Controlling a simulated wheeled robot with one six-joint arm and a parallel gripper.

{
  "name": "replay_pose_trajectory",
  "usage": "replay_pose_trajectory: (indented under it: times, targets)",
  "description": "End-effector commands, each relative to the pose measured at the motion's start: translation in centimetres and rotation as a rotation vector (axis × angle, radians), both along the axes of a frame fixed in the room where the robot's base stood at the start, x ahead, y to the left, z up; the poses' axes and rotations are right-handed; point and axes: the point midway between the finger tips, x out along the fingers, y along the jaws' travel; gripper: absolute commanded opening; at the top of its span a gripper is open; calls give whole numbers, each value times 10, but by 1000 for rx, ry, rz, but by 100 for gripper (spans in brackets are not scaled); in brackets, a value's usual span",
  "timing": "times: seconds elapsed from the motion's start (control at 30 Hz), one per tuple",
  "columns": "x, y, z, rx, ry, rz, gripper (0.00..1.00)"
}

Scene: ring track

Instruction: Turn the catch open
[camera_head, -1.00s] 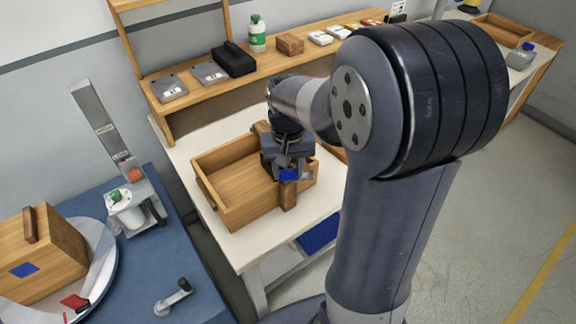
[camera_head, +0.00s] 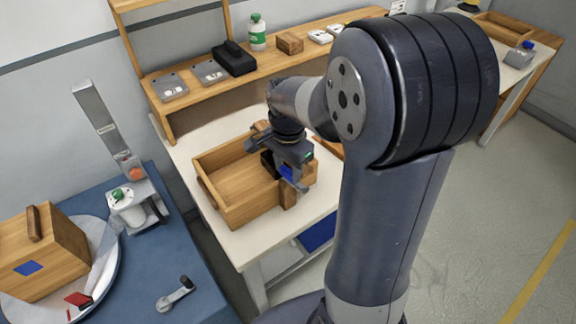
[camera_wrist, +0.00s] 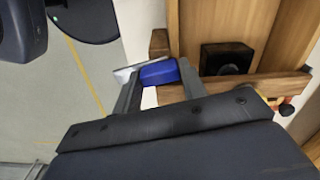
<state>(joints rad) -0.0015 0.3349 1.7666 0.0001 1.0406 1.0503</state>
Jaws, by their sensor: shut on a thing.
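The catch shows as a blue block (camera_wrist: 158,73) in the wrist view, with a pale grey metal piece beside it. My gripper (camera_wrist: 155,78) is shut on the blue block, one finger on each side. In the head view the gripper (camera_head: 291,177) points down at the right end of an open wooden box (camera_head: 228,213), and the blue part (camera_head: 286,172) shows tilted between its fingers. A wooden post (camera_head: 288,197) stands at that end of the box. My gripper hides much of the catch and how it is fixed.
A shelf behind holds a black case (camera_head: 234,60) and a green-and-white bottle (camera_head: 257,33). A blue table (camera_head: 170,265) at left carries a wooden block with a handle (camera_head: 42,250) and a crank (camera_head: 175,294).

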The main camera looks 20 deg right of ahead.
Motion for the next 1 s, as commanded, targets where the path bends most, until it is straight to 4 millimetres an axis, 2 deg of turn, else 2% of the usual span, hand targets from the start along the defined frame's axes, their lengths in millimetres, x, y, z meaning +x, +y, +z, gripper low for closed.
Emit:
replay_pose_trajectory:
  times: [0.4,0.97,1.0]
  targets:
    - [1,0,1,0,-2,-195,17]
    - [1,0,0,0,-2,-225,17]
    - [1,0,1,0,-2,-225,42]
